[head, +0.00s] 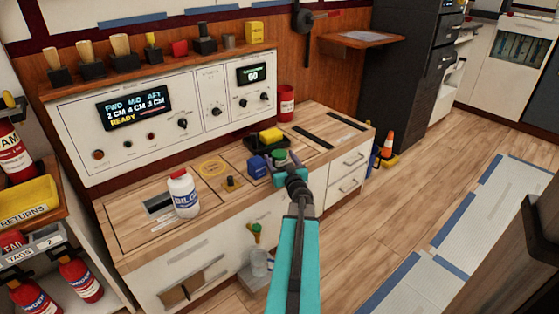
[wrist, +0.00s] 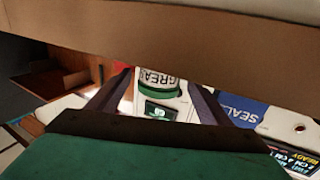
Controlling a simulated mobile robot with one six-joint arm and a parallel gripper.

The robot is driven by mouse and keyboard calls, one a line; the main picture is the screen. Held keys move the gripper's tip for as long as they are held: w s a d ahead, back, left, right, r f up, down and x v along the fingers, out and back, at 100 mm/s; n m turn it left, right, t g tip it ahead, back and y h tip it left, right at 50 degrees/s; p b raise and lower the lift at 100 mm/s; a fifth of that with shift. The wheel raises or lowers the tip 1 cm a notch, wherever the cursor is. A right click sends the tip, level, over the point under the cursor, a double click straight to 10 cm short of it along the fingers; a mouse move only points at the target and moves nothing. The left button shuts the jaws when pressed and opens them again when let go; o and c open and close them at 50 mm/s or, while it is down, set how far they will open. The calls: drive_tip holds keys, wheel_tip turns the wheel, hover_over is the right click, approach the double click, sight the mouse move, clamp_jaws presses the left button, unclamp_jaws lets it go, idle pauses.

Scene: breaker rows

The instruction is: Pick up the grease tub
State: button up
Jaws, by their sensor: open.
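The grease tub (wrist: 158,78) is white with a dark-lettered label that starts "GREA" and a green lid. In the wrist view it shows between the two fingers of my gripper (wrist: 160,88), which are spread apart with visible gaps. In the head view the green lid (head: 279,155) shows on the counter, just beyond my gripper (head: 283,170), which partly covers the tub. I cannot tell whether the fingers are beside the tub or still short of it.
A blue tub (head: 258,167) stands close on the left; its "SEAL" label shows in the wrist view (wrist: 240,110). A white bottle (head: 184,194) stands farther left, and a red can (head: 286,103) stands at the back.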

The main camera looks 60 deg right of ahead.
sight(276, 151)
drive_tip(key=shift+w+d, duration=0.15)
drive_tip(key=shift+w, duration=0.1)
drive_tip(key=shift+x, duration=2.6)
drive_tip(key=shift+f, duration=0.1)
drive_tip(key=shift+c, duration=0.2)
drive_tip(key=c, duration=1.3)
drive_tip(key=shift+c, duration=0.2)
